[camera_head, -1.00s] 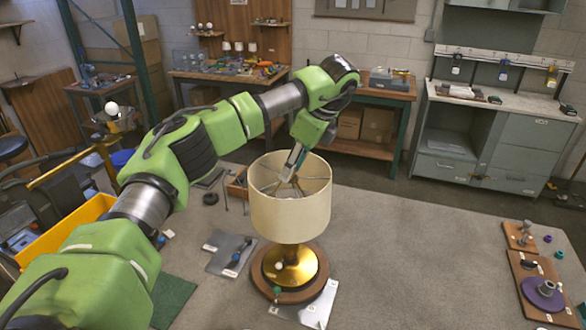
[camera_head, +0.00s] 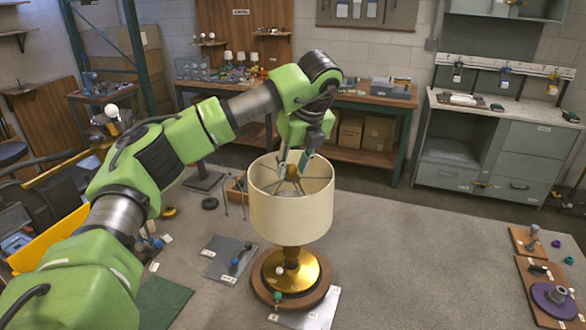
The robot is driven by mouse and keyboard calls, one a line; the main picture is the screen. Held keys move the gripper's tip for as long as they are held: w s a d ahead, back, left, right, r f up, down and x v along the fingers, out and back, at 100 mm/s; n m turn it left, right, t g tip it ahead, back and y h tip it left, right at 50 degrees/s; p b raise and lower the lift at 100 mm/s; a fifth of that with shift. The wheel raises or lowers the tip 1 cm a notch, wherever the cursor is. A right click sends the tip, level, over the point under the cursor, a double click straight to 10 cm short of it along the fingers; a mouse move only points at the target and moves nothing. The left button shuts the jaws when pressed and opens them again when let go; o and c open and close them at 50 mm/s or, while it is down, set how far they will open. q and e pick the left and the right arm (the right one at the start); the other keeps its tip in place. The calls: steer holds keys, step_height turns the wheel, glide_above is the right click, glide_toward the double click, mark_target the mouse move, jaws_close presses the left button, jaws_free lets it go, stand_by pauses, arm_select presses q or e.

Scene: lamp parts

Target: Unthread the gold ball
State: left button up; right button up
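The lamp stands on the table with a cream drum shade (camera_head: 291,216) and a round gold and wood base (camera_head: 290,277). The gold ball (camera_head: 292,172) shows at the centre of the shade's top, above the thin spokes. My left gripper (camera_head: 291,168) comes down from above into the open shade top. Its two fingers stand apart on either side of the ball; whether they touch it is too small to tell. The shade hides the ball's lower fixing. My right gripper is out of view.
A grey plate with small parts (camera_head: 229,259) lies left of the lamp. Wooden boards with parts (camera_head: 545,290) lie at the far right.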

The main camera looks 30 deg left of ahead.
arm_select(q)
steer(key=shift+f+m+t+b, duration=0.1)
steer(key=shift+m+t+b, duration=0.3)
steer(key=shift+m, duration=0.3)
steer(key=shift+s+a+m+h+b, duration=0.15)
steer(key=shift+m+h+b, duration=0.25)
steer(key=shift+m, duration=0.5)
steer(key=shift+m+t+b, duration=0.4)
steer(key=shift+m, duration=0.7)
steer(key=shift+m+h, duration=0.5)
steer(key=shift+m, duration=0.2)
jaws_close()
steer(key=n, duration=0.1)
steer(key=n+y, duration=0.1)
steer(key=n, duration=0.1)
steer(key=n+g, duration=0.1)
steer(key=shift+d+r+n+y, duration=0.2)
steer(key=shift+d+n+y, duration=0.1)
steer(key=shift+n, duration=0.1)
steer(key=shift+a+n+g, duration=0.15)
steer(key=shift+n+g, duration=0.25)
steer(key=shift+n, duration=0.7)
steer(key=shift+p, duration=0.35)
